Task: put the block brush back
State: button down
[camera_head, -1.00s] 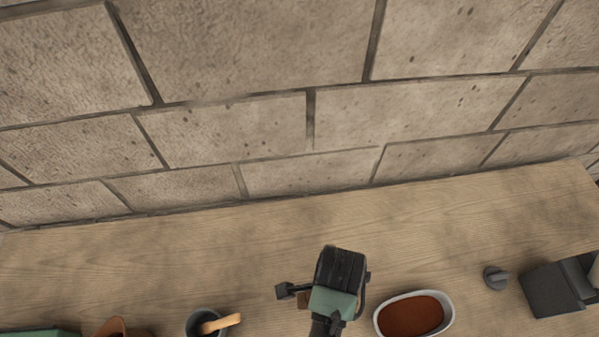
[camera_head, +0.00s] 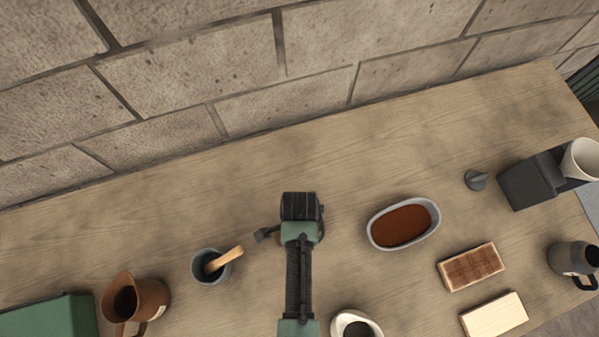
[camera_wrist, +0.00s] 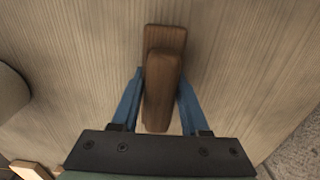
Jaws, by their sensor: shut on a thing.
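The block brush (camera_wrist: 163,85) shows in the wrist view as a dark brown wooden block with a narrower raised grip; no bristles are visible. My gripper (camera_wrist: 160,78) has its blue fingers shut on both sides of it. Bare wooden table top lies behind the brush; I cannot tell whether the brush touches it. In the head view my gripper (camera_head: 299,208) is over the middle of the table, between the grey cup and the oval dish. There the brush is hidden under the gripper.
A grey cup with a wooden handle (camera_head: 205,268) and a brown jug (camera_head: 140,298) stand left. An oval dish of brown powder (camera_head: 432,239), a brown-topped wooden block (camera_head: 472,267) and a pale block (camera_head: 495,315) lie right. The table (camera_head: 330,155) is clear towards the wall.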

jog(key=shift+f, duration=0.15)
jog(key=shift+f, duration=0.15)
jog(key=shift+c, duration=2)
grip_release()
